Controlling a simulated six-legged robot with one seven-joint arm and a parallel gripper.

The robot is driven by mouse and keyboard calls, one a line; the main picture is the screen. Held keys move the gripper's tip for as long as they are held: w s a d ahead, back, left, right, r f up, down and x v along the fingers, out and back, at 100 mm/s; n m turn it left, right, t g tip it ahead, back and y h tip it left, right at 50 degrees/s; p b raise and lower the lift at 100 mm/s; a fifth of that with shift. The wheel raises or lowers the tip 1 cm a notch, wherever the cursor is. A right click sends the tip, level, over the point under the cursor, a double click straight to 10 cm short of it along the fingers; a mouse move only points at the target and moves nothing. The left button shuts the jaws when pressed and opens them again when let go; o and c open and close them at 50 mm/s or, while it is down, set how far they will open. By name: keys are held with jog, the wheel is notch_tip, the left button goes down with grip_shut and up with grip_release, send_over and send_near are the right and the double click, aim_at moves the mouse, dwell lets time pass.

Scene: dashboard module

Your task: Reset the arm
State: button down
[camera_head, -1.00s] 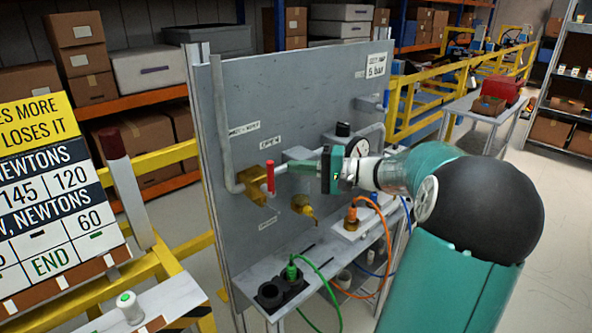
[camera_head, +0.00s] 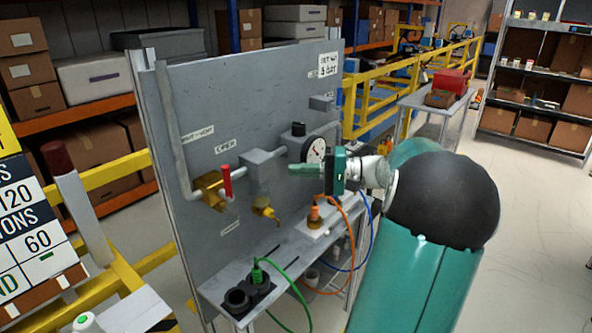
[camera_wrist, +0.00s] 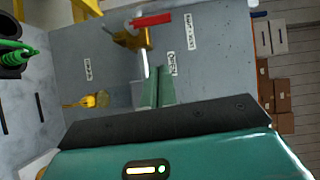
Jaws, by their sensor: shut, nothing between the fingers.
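My gripper (camera_head: 303,170) is at the end of my teal arm, in front of the grey panel (camera_head: 240,100). Its green fingers are together and empty, pointing left in the head view. The wrist view also shows the closed fingers (camera_wrist: 157,90) against the panel. The brass valve with a red handle (camera_head: 227,180) is left of the fingertips, with a clear gap between in the head view. In the wrist view the red handle (camera_wrist: 152,20) lies beyond the fingertips. My gripper body stands near the round pressure gauge (camera_head: 314,149) in the picture.
A brass fitting (camera_head: 264,209) sticks out below the valve. A shelf (camera_head: 285,262) at the panel's foot carries a green plug (camera_head: 257,273) and an orange plug (camera_head: 315,212) with hoses. Yellow railings (camera_head: 110,175) stand at the left. Open floor (camera_head: 535,240) lies at the right.

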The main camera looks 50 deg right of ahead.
dwell(0.3)
jog(key=w+a+f+n+g+h, duration=0.1)
jog(key=w+a+f+n+g, duration=0.3)
jog(key=a, duration=0.8)
jog(key=s+a+f+m+g+h, duration=0.15)
jog(key=a+g, duration=0.35)
jog(key=a, duration=0.6)
jog(key=s+a+f+n+h, duration=0.1)
jog(key=s+a+n+h, duration=0.7)
jog(key=s+a, duration=0.3)
jog(key=shift+s+a+f, duration=0.3)
jog(key=shift+a+f, duration=0.05)
jog(key=shift+a, duration=0.85)
jog(key=shift+d, duration=0.1)
